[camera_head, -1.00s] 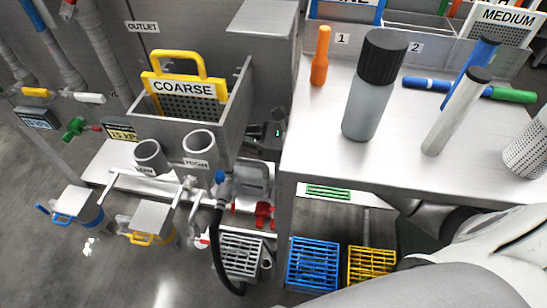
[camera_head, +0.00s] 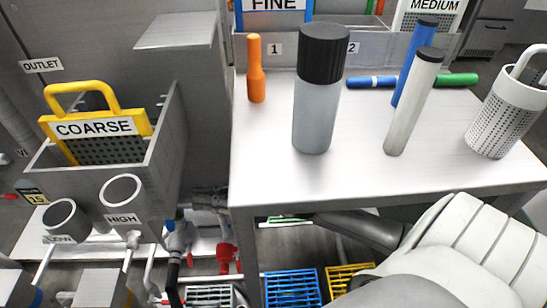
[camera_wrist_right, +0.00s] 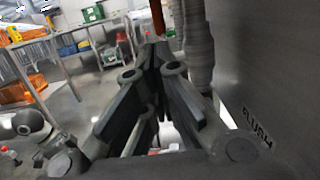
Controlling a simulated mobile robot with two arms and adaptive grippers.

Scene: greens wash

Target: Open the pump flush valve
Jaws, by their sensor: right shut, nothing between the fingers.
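A red valve handle (camera_head: 226,257) shows low beside the table's left edge in the head view, among pipes. I cannot tell for sure that it is the flush valve. My right gripper (camera_head: 209,200) reaches under the table; dark grey parts show past the table's left edge, above the red handle. In the right wrist view my right gripper (camera_wrist_right: 154,55) is shut and empty. A red-orange upright bar (camera_wrist_right: 158,17) stands just beyond its fingertips. A FLUSH label (camera_wrist_right: 257,124) is on the grey panel at right. My left gripper is not in view.
The steel table (camera_head: 260,165) overhangs my right arm. It carries a grey bottle (camera_head: 313,115), several tubes and a perforated basket (camera_head: 495,125). The COARSE tank (camera_head: 85,183) is at left. Blue (camera_head: 292,288) and yellow (camera_head: 345,278) crates sit below the table.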

